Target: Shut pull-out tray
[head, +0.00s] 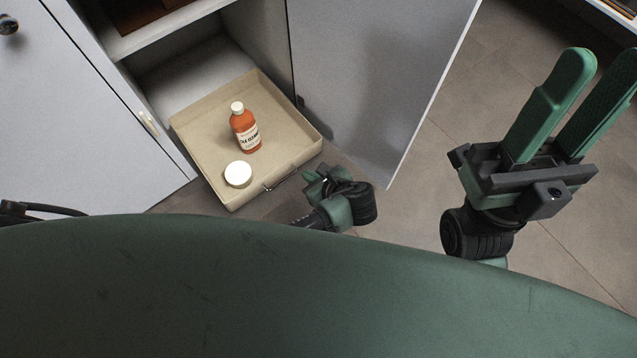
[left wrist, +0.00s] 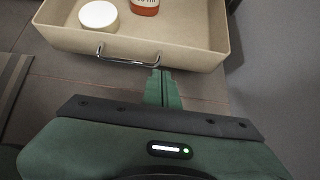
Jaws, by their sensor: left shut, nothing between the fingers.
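The pull-out tray (head: 298,143) is a shallow beige tray with a metal bar handle (head: 280,178), pulled out of the lower part of a grey cabinet. An orange bottle with a white cap (head: 245,130) stands in it beside a round white tub (head: 238,174). My left gripper (head: 312,174) is shut and empty at the tray's front, to the right of the handle. In the left wrist view its fingertips (left wrist: 161,75) overlap the lower front edge of the tray (left wrist: 190,55); I cannot tell if they touch. My right gripper (head: 585,105) is open and empty, off to the right.
An open cabinet door (head: 375,80) stands to the right of the tray. A closed grey door (head: 75,110) is on the left. A shelf (head: 165,25) lies above the tray. Tiled floor (head: 420,200) is clear between the open door and my right gripper.

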